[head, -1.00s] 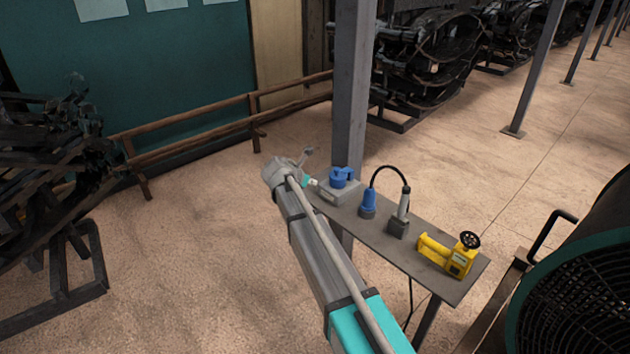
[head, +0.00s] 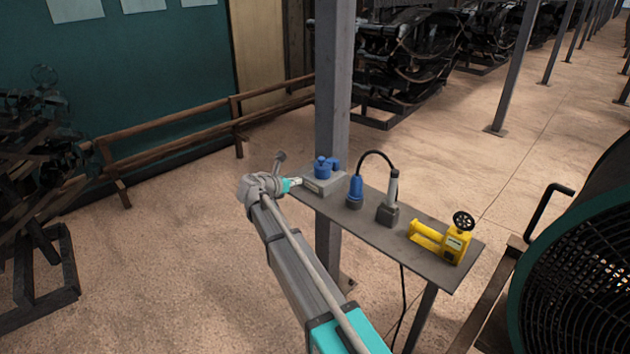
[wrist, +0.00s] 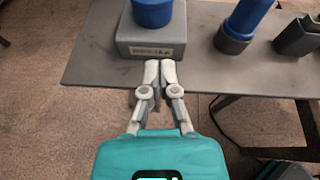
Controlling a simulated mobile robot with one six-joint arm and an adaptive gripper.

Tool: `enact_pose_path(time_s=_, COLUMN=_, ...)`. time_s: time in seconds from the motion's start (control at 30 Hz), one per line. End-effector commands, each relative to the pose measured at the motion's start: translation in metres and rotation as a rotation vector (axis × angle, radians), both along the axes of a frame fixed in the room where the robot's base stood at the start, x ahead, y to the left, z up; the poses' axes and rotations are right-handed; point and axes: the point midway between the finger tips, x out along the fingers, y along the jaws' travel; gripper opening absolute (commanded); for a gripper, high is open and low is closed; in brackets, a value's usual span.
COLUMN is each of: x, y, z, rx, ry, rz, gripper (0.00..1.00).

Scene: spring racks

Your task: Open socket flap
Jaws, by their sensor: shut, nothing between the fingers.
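The socket is a grey box (head: 322,183) with a blue socket part (head: 323,167) on top, at the far left end of the narrow table. A blue piece sticks out at the right of its top; I cannot tell for sure whether this flap is open or closed. In the wrist view the grey box (wrist: 152,40) has a pale label on its front, and the blue part (wrist: 152,12) is cut off at the top. My gripper (wrist: 160,68) is shut and empty, with its fingertips close in front of the box's label side. Contact is unclear.
The narrow grey table (head: 378,232) also bears a blue plug (head: 355,192) with a black cable to a grey connector (head: 389,212), and a yellow device (head: 442,238) with a black wheel. A grey post (head: 333,110) stands behind the socket.

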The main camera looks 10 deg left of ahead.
Motion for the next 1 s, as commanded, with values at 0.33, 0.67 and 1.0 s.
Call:
enact_pose_path(time_s=0.33, x=-0.009, y=0.007, z=-0.032, rx=-0.142, ry=-0.179, rz=0.005, gripper=0.00)
enact_pose_path(time_s=0.67, x=-0.018, y=0.016, z=-0.037, rx=-0.229, ry=-0.298, rz=0.016, gripper=0.00)
enact_pose_path(time_s=1.0, x=-0.018, y=0.017, z=-0.034, rx=-0.237, ry=-0.310, rz=0.018, gripper=0.00)
